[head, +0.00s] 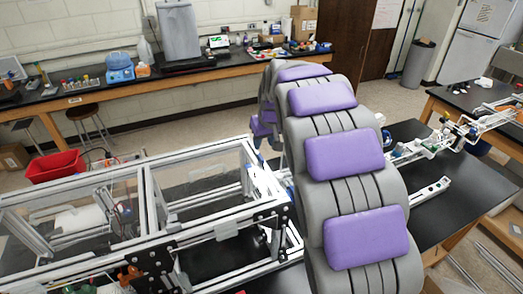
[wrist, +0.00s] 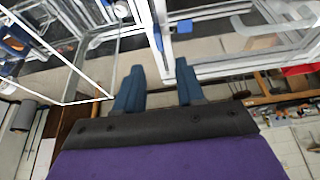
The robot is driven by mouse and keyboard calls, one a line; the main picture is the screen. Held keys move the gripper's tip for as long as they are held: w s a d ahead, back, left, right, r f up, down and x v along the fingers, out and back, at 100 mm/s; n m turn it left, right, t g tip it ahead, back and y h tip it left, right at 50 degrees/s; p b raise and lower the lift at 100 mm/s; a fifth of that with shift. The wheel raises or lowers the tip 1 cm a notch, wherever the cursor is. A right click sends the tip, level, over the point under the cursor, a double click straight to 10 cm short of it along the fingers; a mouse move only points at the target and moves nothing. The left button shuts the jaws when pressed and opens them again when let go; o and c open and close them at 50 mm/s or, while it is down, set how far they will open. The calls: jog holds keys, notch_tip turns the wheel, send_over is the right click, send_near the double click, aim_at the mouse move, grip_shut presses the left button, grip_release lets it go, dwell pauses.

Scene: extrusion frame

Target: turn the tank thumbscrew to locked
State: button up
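I cannot make out the tank thumbscrew in either view; it may be hidden or too small. The aluminium extrusion frame (head: 145,205) with clear panels fills the lower left of the head view. Its bars also cross the top of the wrist view (wrist: 161,35). My gripper (wrist: 160,67) shows in the wrist view as two blue fingers, apart with nothing between them. The frame's bars appear beyond the fingertips, and I see no contact. In the head view my gripper is hidden behind my purple and grey arm.
A red bin (head: 55,166) stands behind the frame at left. A black bench (head: 445,205) with rails and fittings is to the right of my arm. A long back bench (head: 120,88) holds lab items. Open floor lies between the frame and the back bench.

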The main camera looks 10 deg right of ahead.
jog(key=v, duration=0.8)
jog(key=shift+r, duration=0.4)
jog(key=shift+s, duration=0.1)
